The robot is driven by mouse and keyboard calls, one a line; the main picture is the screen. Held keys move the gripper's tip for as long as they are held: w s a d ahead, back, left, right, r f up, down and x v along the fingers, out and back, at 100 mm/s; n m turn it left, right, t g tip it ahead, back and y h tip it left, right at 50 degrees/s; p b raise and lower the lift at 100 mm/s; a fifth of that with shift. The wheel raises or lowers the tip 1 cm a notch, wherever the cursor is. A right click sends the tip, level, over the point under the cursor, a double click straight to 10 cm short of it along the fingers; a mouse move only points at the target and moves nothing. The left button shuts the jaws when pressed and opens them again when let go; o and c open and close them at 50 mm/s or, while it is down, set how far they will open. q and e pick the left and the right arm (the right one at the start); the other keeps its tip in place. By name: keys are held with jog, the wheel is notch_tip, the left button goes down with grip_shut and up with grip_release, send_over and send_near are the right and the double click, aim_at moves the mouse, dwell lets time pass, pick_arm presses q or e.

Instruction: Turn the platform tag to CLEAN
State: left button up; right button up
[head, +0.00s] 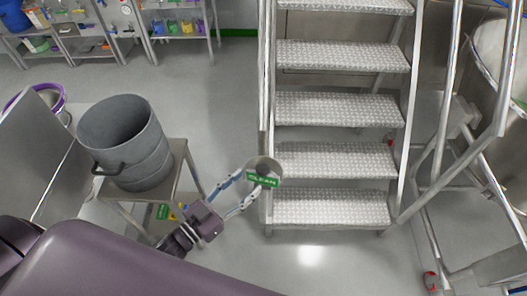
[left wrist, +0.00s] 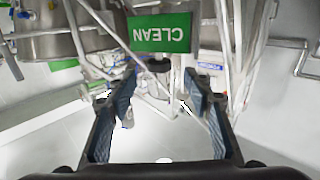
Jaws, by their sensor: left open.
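The platform tag (head: 263,181) is a green plate reading CLEAN. It hangs by a round grey disc at the left rail of the steps in the head view. In the left wrist view the green plate (left wrist: 162,36) fills the upper middle, its word upside down, with a small dark round knob (left wrist: 158,65) just below it. My left gripper (head: 246,184) is open and points at the tag from the lower left. In the left wrist view its two fingers (left wrist: 160,82) stand apart on either side of the knob, with nothing held between them. Whether the fingers touch the tag, I cannot tell.
Metal steps (head: 338,109) with railings rise just right of the tag. A grey bucket (head: 127,142) stands on a small metal stand (head: 178,157) left of my gripper. A steel vessel (head: 503,65) is at the right. Shelves with containers line the back left; the floor (head: 215,110) between is clear.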

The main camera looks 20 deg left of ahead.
aim_at(258, 174)
pick_arm(q)
jog(key=p+x, duration=0.1)
jog(key=x, duration=0.6)
jog(key=shift+w+d, duration=0.15)
jog(key=shift+d, duration=0.05)
jog(key=c, duration=1.2)
jog(key=shift+o, duration=0.2)
jog(key=shift+r, duration=0.1)
